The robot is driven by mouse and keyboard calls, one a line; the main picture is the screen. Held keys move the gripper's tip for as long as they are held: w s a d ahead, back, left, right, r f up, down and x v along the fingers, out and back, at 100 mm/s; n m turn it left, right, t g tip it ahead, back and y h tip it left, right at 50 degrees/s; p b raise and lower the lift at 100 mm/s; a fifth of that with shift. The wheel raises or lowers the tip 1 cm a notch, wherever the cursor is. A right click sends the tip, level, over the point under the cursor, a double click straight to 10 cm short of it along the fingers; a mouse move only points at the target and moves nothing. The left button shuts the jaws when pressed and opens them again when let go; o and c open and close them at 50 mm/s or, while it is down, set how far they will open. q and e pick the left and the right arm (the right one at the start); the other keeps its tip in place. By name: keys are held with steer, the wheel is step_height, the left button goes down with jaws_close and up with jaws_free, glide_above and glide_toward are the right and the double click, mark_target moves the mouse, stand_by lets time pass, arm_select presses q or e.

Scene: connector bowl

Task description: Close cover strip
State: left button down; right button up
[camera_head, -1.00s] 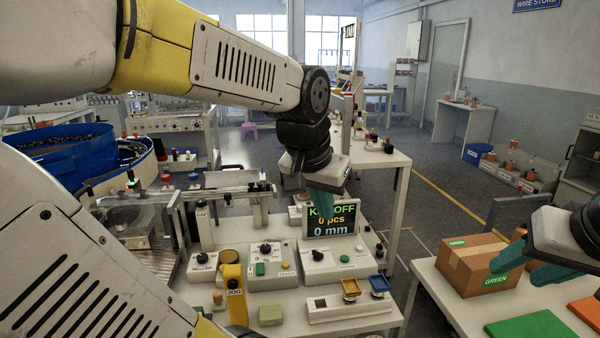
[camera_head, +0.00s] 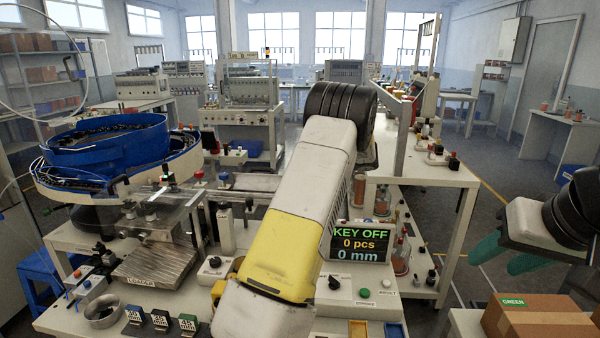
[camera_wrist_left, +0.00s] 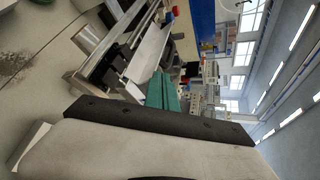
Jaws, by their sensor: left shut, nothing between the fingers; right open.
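A clear flat plate (camera_head: 160,205) lies over the mechanism behind the ribbed loader block. It may be the cover strip, and I cannot tell whether it is open or closed. My left arm reaches across the middle of the head view and hides its own gripper there. In the left wrist view, the teal fingers of my left gripper (camera_wrist_left: 162,93) are shut and empty. They point towards a metal rail (camera_wrist_left: 110,55) and a pale flat strip (camera_wrist_left: 150,52); contact cannot be judged. My right gripper (camera_head: 505,255) is open and empty at the right, above a cardboard box.
A blue bowl feeder (camera_head: 105,150) stands at the left. The ribbed loader block (camera_head: 160,265) and a small metal bowl (camera_head: 102,312) are in front. A display (camera_head: 360,240) reads KEY OFF, 0 pcs, 0 mm. The cardboard box (camera_head: 535,318) stands at the lower right.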

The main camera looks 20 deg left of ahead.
mark_target(261, 178)
arm_select(q)
steer(key=w+a+f+y, duration=0.1)
steer(key=w+a+f, duration=0.2)
steer(key=w+a, duration=0.2)
steer(key=a, duration=0.3)
steer(key=shift+a+f+m+t, duration=0.3)
steer(key=shift+f+m+t, duration=0.05)
steer(key=shift+m+t, duration=0.05)
